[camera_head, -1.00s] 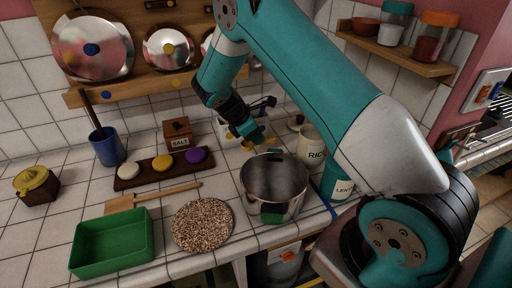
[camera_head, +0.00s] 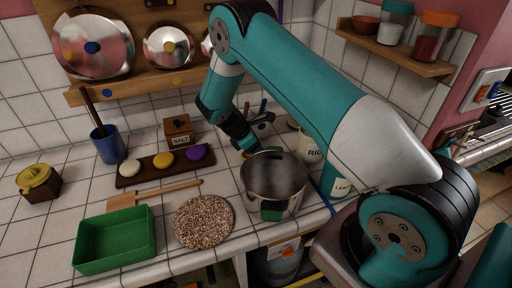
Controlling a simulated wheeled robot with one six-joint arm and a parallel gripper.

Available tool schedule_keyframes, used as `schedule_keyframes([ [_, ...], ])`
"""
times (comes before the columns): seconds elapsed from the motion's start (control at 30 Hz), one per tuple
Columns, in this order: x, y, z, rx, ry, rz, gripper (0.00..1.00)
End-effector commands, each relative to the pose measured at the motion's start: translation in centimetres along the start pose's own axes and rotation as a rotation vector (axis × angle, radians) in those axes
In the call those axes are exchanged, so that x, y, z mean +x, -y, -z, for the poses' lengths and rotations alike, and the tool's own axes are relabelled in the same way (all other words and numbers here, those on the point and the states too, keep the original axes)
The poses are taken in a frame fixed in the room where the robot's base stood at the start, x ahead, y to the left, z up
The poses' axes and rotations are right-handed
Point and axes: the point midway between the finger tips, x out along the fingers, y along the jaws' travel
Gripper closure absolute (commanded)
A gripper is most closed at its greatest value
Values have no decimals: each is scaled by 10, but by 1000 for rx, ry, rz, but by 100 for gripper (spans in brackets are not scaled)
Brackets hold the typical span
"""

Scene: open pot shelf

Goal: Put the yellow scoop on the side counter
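My gripper (camera_head: 245,140) points down behind the steel pot (camera_head: 274,187), near the back wall. Its fingertips are small and dark, so I cannot tell whether they are open or shut. A small patch of yellow (camera_head: 246,153) shows right at the gripper's tip, just behind the pot's rim. It may be part of the yellow scoop, but most of it is hidden by the pot and gripper, and I cannot tell whether it is held. I cannot make out the side counter with certainty.
A green bin (camera_head: 115,241), a speckled round mat (camera_head: 204,221) and a wooden spatula (camera_head: 155,194) lie in front.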

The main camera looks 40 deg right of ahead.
Motion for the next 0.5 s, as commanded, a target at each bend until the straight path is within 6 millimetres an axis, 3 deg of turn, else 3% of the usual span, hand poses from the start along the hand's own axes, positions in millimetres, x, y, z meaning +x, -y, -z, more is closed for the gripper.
schedule_keyframes([
  [0.3,-6,-1,-1,0,-1,-2,59],
  [0.5,-40,-1,1,0,-2,-6,59],
])
